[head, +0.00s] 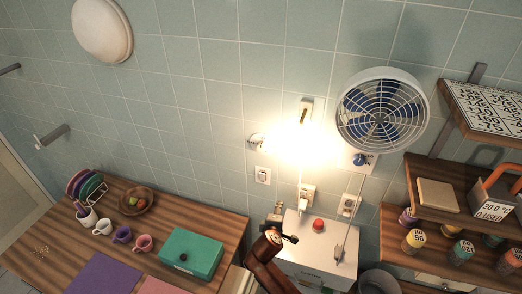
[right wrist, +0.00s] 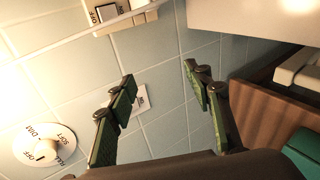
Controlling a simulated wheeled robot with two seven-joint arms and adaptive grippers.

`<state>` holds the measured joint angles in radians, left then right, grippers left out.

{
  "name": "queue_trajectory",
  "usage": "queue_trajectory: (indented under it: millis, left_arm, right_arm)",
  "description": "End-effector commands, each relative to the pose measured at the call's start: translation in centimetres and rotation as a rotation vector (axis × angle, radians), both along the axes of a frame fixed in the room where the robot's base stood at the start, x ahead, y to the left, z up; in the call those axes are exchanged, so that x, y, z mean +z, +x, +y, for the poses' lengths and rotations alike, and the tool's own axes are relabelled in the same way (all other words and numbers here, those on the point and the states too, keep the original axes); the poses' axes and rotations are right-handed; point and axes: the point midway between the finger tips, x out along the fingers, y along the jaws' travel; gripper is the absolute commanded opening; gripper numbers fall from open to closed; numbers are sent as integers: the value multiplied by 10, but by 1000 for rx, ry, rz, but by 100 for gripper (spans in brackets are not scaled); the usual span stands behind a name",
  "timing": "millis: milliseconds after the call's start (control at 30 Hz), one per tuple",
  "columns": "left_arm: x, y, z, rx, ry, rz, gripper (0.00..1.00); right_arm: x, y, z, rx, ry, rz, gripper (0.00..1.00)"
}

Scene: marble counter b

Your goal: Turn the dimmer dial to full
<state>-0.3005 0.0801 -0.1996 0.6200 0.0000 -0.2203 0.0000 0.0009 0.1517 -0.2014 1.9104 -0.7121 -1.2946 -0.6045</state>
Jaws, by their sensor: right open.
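A round white dial (right wrist: 42,150) with lettering around its rim and a raised centre knob lies at the lower left of the right wrist view, on the tiled wall. Its setting is too small to read surely. In the head view, a small pale wall fitting (head: 257,141) beside the bright glow may be this dial, but glare blurs it. My right gripper (head: 283,227) is in front of the wall, below the glow. In the wrist view its green-padded fingers (right wrist: 159,78) are apart and empty, with the dial outside them to the left. My left gripper is not in view.
A white switch plate (head: 263,175) and sockets (head: 307,192) are on the wall. A white box with a red button (head: 318,225) and a teal box (head: 192,254) stand below.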

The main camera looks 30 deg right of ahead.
Motion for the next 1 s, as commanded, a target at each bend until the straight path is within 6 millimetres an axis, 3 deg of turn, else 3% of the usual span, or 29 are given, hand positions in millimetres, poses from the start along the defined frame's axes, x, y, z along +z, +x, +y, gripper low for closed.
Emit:
queue_trajectory:
  millis: [33,100,200,333,500,1000]
  left_arm:
    - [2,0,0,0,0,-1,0]
    - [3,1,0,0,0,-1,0]
    - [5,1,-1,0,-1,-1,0]
    - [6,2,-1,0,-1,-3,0]
    - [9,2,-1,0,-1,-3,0]
    - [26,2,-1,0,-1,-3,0]
  right_arm:
    - [38,32,4,43,-127,-15,47]
    - [85,64,9,85,-306,-17,47]
    - [141,95,20,117,-515,-12,47]
    - [187,117,33,131,-685,-4,47]
    - [206,130,33,133,-754,4,47]
    - [205,175,-15,132,-749,3,47]
